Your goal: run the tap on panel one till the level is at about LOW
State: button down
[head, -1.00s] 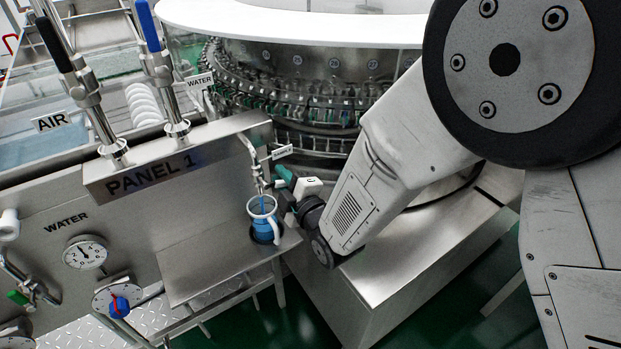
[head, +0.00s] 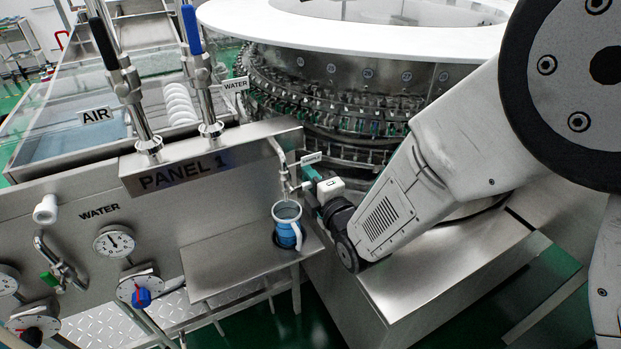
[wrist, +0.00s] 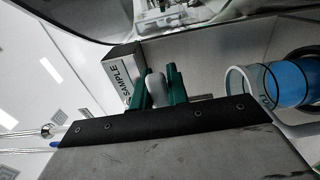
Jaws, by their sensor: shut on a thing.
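The sample tap (head: 284,172) stands at the right end of panel one (head: 185,172), with a small SAMPLE label (wrist: 122,88) in the wrist view. My gripper (head: 312,178) is beside it. In the wrist view its green fingers (wrist: 157,90) are shut on the tap's pale lever (wrist: 156,88). A jug (head: 287,226) with a pale rim and blue lower part stands upright below the spout on the steel shelf (head: 228,262). The jug also shows at the right of the wrist view (wrist: 285,85). Its level marks are too small to read, and I cannot make out a stream.
Gauges (head: 114,241) and a blue-and-red knob (head: 141,298) sit on the panel's lower left. Two tall valves, with black and blue handles (head: 191,30), rise above it. The round washer (head: 340,85) stands behind. A steel plinth (head: 440,280) lies under my arm.

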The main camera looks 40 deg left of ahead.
jog(key=c, duration=1.4)
grip_release()
jog(key=shift+o, duration=0.2)
jog(key=v, duration=0.7)
jog(key=shift+s+d, duration=0.2)
jog(key=shift+d, duration=0.15)
